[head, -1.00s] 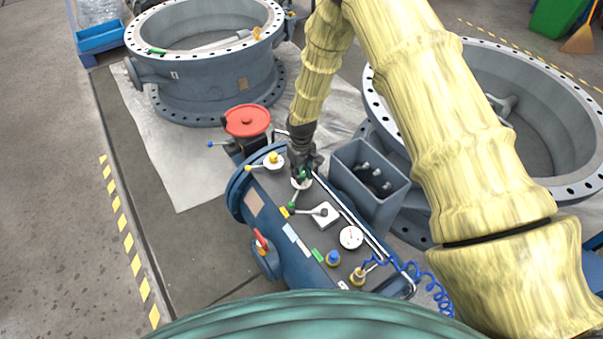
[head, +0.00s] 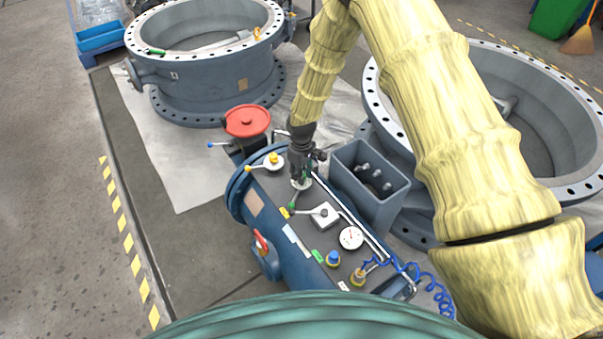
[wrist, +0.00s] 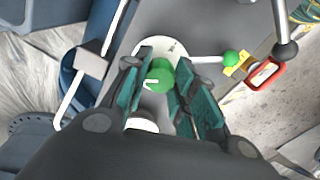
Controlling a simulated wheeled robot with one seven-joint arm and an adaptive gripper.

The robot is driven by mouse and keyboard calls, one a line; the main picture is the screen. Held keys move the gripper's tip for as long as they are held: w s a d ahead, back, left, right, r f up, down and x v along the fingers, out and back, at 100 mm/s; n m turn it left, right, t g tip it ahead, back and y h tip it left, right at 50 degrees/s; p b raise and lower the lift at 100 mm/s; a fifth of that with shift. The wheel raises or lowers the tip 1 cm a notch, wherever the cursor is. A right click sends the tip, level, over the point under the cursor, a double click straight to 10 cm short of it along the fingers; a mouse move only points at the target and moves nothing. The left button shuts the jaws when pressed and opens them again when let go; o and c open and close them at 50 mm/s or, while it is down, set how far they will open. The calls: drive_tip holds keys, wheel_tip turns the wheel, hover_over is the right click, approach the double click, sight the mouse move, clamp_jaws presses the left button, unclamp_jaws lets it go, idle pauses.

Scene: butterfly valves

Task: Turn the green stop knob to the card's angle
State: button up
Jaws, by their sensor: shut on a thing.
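The green stop knob (wrist: 160,76) sits on a round pale plate (wrist: 176,48) on the blue valve body. It has a white mark on top, pointing roughly left in the wrist view. My gripper (wrist: 163,84) is shut on the knob, one teal-padded finger on each side. In the head view my gripper (head: 301,176) comes down over the knob and hides most of it. A rod ending in a green ball (wrist: 230,58) reaches out from the plate; the ball also shows in the head view (head: 292,206). I cannot make out an angle on any card.
A yellow tag (wrist: 240,68) lies beside the green ball. A yellow-knobbed lever (head: 272,159), a square plate with a lever (head: 325,213), a gauge (head: 351,238) and a blue knob (head: 333,258) share the body. A grey open box (head: 370,170) stands close right.

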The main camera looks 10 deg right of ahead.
drive_tip(key=o, duration=1)
drive_tip(key=shift+o, duration=0.2)
wheel_tip(320, 180, up, 12)
idle(0.4)
